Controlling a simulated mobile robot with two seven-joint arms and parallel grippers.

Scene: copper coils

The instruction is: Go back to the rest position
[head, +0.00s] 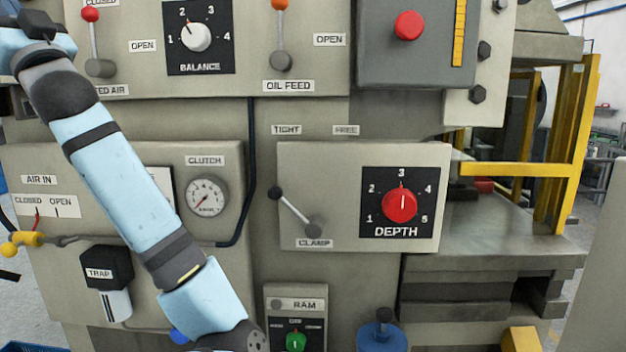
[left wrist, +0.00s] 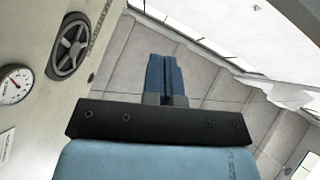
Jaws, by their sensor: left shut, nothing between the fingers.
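My left arm comes in from the left in the head view and runs down across the machine's front panel (head: 262,200). Its gripper is beyond the bottom edge of that view. In the left wrist view my left gripper (left wrist: 164,75) is shut, its two blue fingers together with nothing between them. It points over a grey tiled floor (left wrist: 110,75), apart from the machine wall at the left. My right gripper is in neither view.
The clamp lever (head: 293,211), red depth knob (head: 400,205), clutch gauge (head: 207,197) and ram panel (head: 295,305) are close to my left arm. A yellow guard frame (head: 565,150) stands at the right. A handwheel (left wrist: 70,45) is on the wall in the left wrist view.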

